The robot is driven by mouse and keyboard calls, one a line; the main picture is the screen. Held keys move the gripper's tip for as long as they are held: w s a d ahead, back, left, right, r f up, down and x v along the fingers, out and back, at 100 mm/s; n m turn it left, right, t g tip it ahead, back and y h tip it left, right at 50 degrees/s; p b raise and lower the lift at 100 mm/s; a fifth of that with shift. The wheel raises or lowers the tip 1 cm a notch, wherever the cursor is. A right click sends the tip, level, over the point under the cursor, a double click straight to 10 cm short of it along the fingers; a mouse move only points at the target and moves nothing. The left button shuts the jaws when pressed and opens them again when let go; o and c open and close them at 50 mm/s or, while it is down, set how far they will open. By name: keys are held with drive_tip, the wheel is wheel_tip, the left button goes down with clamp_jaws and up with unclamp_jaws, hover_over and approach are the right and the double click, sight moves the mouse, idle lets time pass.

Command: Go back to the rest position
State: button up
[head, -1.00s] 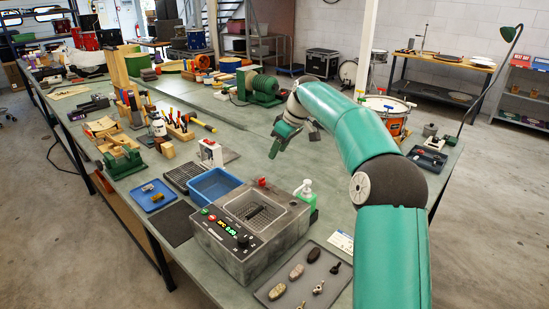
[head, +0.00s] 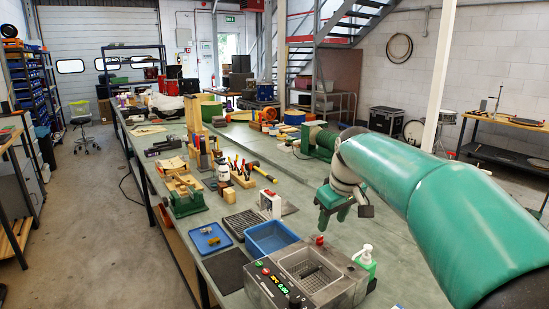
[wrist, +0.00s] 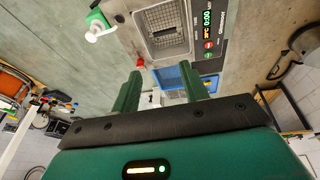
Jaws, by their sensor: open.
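My gripper (head: 338,212) hangs over the bench beyond the ultrasonic-type tank machine, with its green fingers apart and nothing between them. In the wrist view the two green fingers (wrist: 160,92) stand apart and empty, and the machine (wrist: 168,35) shows beyond them. My green arm reaches in from the right of the head view. The long bench (head: 225,285) with its grey-green top runs away toward the back left.
Bare bench top lies left of my arm.

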drive_tip(key=s+f+m+t, duration=0.1)
drive_tip(key=s+f+m, duration=0.2)
drive_tip(key=s, duration=1.1)
drive_tip(key=s+d+f+m+t+h, duration=0.1)
drive_tip(key=s+f+m, duration=0.2)
drive_tip(key=s, duration=1.1)
drive_tip(key=shift+s+d+f, duration=0.2)
drive_tip(key=shift+s+f, duration=0.1)
drive_tip(key=shift+f, duration=0.5)
drive_tip(key=shift+c, duration=0.8)
